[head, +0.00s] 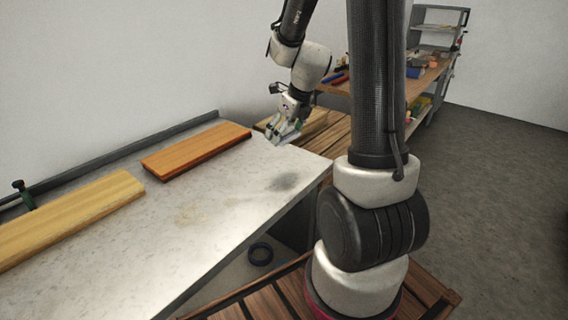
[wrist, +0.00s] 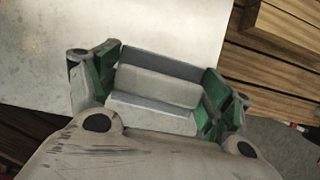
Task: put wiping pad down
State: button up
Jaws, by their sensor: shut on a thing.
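My gripper (head: 288,128) hangs above the far right corner of the pale worktop (head: 240,200). In the wrist view my gripper (wrist: 158,95) has its green-lined fingers shut on the two sides of the wiping pad (wrist: 155,80), a grey and white block. The pad is held in the air, over the edge of the worktop (wrist: 60,40). In the head view the pad is small and partly hidden between the fingers.
A reddish-brown board (head: 195,148) and a lighter yellow board (head: 70,215) lie on the worktop. Stacked wooden planks (wrist: 285,45) are beside the worktop. A dark ring (head: 260,253) sits on the shelf below. The worktop's middle is clear.

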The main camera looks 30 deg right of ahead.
aim_at(281, 164)
notch_tip(281, 164, down, 9)
jog(key=shift+r, duration=0.15)
dwell(0.4)
jog(key=shift+f, duration=0.5)
jog(key=shift+f, duration=0.1)
jog(key=o, duration=1.3)
